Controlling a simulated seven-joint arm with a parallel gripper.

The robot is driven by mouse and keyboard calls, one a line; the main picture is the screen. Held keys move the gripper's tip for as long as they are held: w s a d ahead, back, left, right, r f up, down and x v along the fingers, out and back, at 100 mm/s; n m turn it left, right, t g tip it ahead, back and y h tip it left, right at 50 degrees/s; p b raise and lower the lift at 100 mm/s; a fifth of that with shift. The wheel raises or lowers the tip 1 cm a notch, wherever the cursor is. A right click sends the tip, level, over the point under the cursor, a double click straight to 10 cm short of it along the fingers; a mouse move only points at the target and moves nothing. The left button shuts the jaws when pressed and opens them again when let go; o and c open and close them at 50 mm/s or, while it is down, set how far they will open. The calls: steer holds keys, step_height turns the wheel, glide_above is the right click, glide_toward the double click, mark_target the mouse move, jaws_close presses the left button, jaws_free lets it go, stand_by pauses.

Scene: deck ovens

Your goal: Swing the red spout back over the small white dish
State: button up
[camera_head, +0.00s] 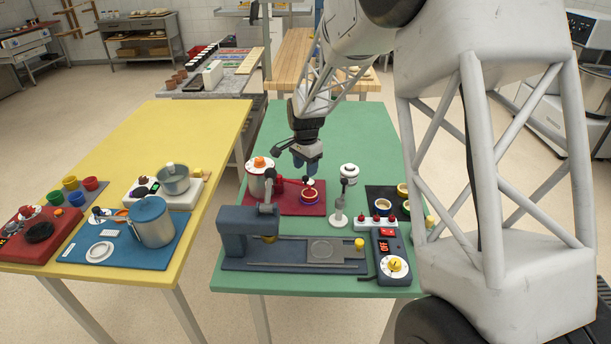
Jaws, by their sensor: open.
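A small white dish (100,252) lies on the blue mat of the yellow table. My gripper (307,168) is open, pointing down above the red part's right end; I cannot tell whether it touches.
A dark blue press (240,228) and a timer box (391,259) are in front. A black mat with small cups (402,189) is further right. The green table's back is clear.

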steer(key=shift+f, duration=1.85)
steer(key=shift+c, duration=0.4)
jaws_close()
